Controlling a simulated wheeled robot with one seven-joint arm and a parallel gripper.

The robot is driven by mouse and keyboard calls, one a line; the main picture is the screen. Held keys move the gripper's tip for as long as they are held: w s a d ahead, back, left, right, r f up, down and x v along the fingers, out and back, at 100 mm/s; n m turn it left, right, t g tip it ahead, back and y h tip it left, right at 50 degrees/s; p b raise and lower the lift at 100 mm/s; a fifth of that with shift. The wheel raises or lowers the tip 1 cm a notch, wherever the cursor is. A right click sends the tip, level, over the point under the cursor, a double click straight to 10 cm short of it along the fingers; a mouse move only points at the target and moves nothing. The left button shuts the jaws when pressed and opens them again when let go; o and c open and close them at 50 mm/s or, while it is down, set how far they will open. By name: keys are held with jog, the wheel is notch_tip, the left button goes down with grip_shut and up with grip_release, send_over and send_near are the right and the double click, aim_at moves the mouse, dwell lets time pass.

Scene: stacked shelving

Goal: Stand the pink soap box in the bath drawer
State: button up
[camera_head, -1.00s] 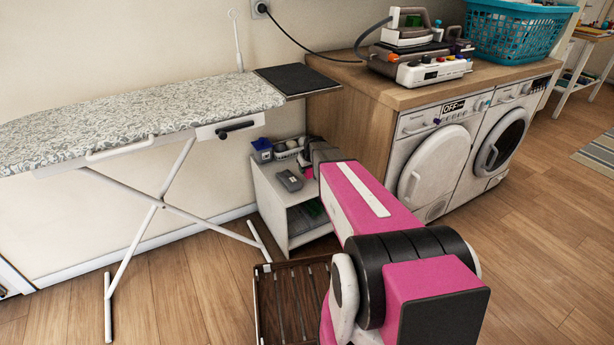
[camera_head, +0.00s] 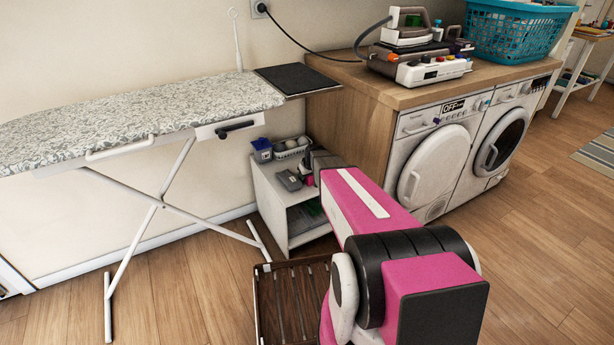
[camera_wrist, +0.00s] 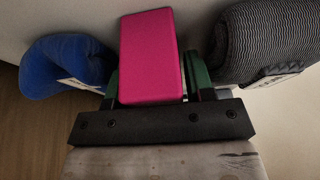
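The pink soap box (camera_wrist: 150,40) is upright in the middle of the wrist view. It fills the gap between the green-padded fingers of my gripper (camera_wrist: 152,65), which look closed against its two sides. In the head view my gripper (camera_head: 323,160) is at the top of a small white shelf unit (camera_head: 270,203), partly behind my pink arm. No part is clearly recognisable as the bath drawer.
A blue item (camera_wrist: 60,65) and a grey ribbed item (camera_wrist: 265,45) flank the box closely. An ironing board (camera_head: 130,115) stands left; washing machines (camera_head: 432,170) stand right. A brown slatted piece (camera_head: 292,300) is below.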

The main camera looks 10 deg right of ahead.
jog(key=v, duration=1.2)
jog(key=shift+o, duration=0.2)
jog(key=s+a+m+g, duration=0.1)
jog(key=s+a+g, duration=0.1)
jog(key=s, duration=1)
jog(key=s+a+m+g+h, duration=0.1)
jog(key=s+a+m+g, duration=0.1)
jog(key=s, duration=1)
jog(key=shift+r, duration=0.4)
jog(key=w+d+n+t, duration=0.1)
jog(key=w, duration=0.7)
jog(key=w+d+f+n+t, duration=0.1)
jog(key=w, duration=0.8)
jog(key=w+d+f+n+t+y, duration=0.1)
jog(key=w+t, duration=0.1)
jog(key=w, duration=0.6)
jog(key=shift+w+d, duration=0.15)
jog(key=shift+d, duration=0.05)
jog(key=shift+w, duration=0.2)
jog(key=x, duration=1)
jog(key=shift+s+f, duration=0.1)
jog(key=shift+f, duration=0.25)
jog(key=shift+d, duration=0.1)
jog(key=c, duration=0.8)
